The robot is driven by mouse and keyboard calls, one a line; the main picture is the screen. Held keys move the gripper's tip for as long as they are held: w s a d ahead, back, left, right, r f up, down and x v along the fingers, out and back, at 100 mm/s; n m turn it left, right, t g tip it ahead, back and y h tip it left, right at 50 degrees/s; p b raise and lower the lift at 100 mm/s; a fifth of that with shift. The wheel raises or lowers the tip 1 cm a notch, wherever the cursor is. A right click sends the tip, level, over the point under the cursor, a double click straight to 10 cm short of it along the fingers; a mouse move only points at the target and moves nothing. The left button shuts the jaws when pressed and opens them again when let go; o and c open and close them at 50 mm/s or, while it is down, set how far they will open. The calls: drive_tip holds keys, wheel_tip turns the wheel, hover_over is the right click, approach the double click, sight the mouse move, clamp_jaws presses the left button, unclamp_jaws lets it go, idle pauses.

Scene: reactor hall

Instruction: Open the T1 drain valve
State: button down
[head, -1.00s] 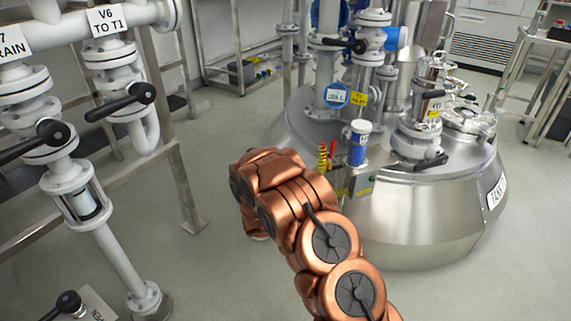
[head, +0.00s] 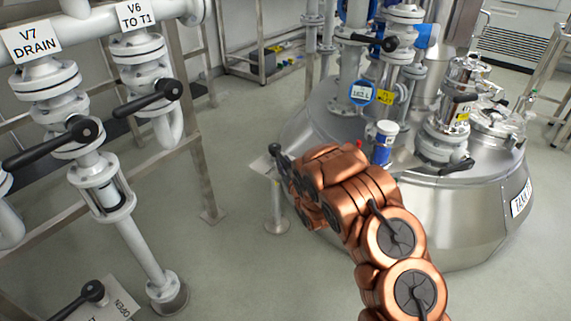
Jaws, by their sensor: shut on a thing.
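A slim white post (head: 276,208) with a round foot stands on the floor left of the steel tank (head: 440,225). A black ball-ended lever (head: 275,150) shows above it, at the far end of my arm. I cannot read a label that marks it as the T1 drain valve. My arm reaches from the lower right toward this lever.
At left, white pipes carry the V7 DRAIN sign (head: 31,40) and V6 TO T1 sign (head: 135,14), with black-handled valves. A lever (head: 92,291) on a placard reading OPEN is at lower left. The floor (head: 230,270) between pipes and tank is clear.

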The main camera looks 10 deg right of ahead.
drive_tip(key=c, duration=1.3)
unclamp_jaws()
drive_tip(key=shift+w+r, duration=0.1)
drive_tip(key=shift+r, duration=0.05)
drive_tip(key=o, duration=0.3)
drive_tip(key=shift+a, duration=0.1)
drive_tip(key=s+d, duration=0.2)
drive_tip(key=s, duration=0.9)
drive_tip(key=shift+s+d, duration=0.2)
drive_tip(key=shift+s, duration=0.2)
